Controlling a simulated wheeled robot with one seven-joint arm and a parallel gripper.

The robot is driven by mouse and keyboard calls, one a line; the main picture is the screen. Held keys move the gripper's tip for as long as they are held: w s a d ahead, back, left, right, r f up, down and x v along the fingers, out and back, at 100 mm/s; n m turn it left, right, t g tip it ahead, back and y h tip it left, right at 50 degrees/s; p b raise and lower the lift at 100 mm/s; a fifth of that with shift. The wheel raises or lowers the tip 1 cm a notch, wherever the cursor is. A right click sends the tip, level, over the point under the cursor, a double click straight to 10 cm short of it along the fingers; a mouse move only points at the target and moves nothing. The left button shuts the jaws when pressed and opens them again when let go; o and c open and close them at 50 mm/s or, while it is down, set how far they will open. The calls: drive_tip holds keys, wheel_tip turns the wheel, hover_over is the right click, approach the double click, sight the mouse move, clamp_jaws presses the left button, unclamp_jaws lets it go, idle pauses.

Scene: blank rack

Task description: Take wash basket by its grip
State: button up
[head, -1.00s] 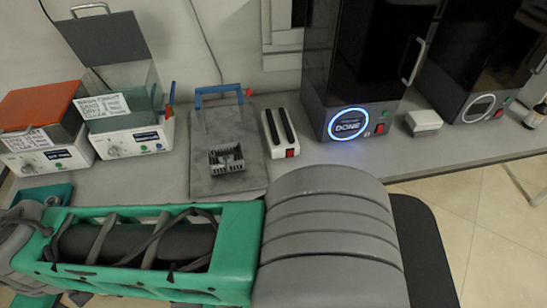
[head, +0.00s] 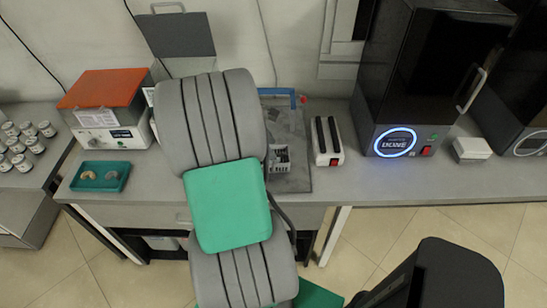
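The wash basket (head: 279,160) is a small grey slotted holder on a grey mat on the bench, just right of my arm. Its left part is hidden behind my arm. A blue bar (head: 277,92), which looks like its grip, shows behind it near the wall, also partly covered by my arm. I cannot tell from here how the bar joins the basket. My gripper is not in view; only my arm's green and grey links show, crossing the middle of the picture.
A washer with a raised grey lid (head: 176,35) is mostly hidden behind my arm. An orange-lidded unit (head: 105,90), a teal tray (head: 100,177) and jars (head: 22,142) are left. Right are a white two-slot unit (head: 327,141), a dark chamber (head: 425,75) and a white box (head: 471,149).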

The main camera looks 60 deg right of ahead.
drive_tip(key=p+x, duration=0.1)
drive_tip(key=x, duration=0.5)
drive_tip(key=shift+d+f, duration=0.2)
drive_tip(key=shift+f, duration=0.15)
clamp_jaws()
idle(0.9)
